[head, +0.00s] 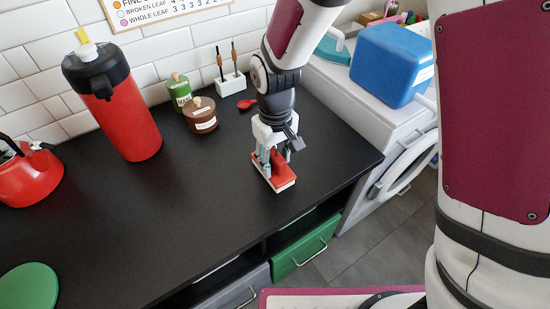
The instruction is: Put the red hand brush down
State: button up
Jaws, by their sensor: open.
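The red hand brush (282,184) sits on the black worktop (190,215), near its right end. Its top is red and its lower edge is pale. My gripper (273,166) is directly above the brush, pointing down, with its fingers around or just over the red top. The jaws are open. The gripper hides part of the brush, so I cannot tell whether the fingers touch it.
A red flask (128,118) and a red kettle (28,175) stand to the left. A brown pot (201,118), green tin (179,90), red spoon (246,104) and white holder (230,85) stand behind. The worktop left of the brush is clear.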

notch_tip(320, 180, up, 12)
jog(key=shift+p, duration=0.45)
jog(key=s+d+r+m, duration=0.2)
jog(key=s+d+r, duration=0.2)
jog(key=d+r, duration=0.3)
jog(key=s+d+r+m+t, duration=0.1)
jog(key=s+d+r+m, duration=0.1)
jog(key=s+d, duration=0.4)
jog(key=s+d+r+m+t, duration=0.1)
jog(key=s+d+r+m, duration=0.1)
jog(key=s+d, duration=0.4)
jog(key=s+m, duration=0.1)
jog(key=s, duration=0.4)
jog(key=shift+s+d+t, duration=0.35)
jog(key=shift+s+t, duration=0.05)
jog(key=shift+r, duration=0.1)
notch_tip(320, 180, up, 6)
jog(key=t+p, duration=0.1)
jog(key=p, duration=0.4)
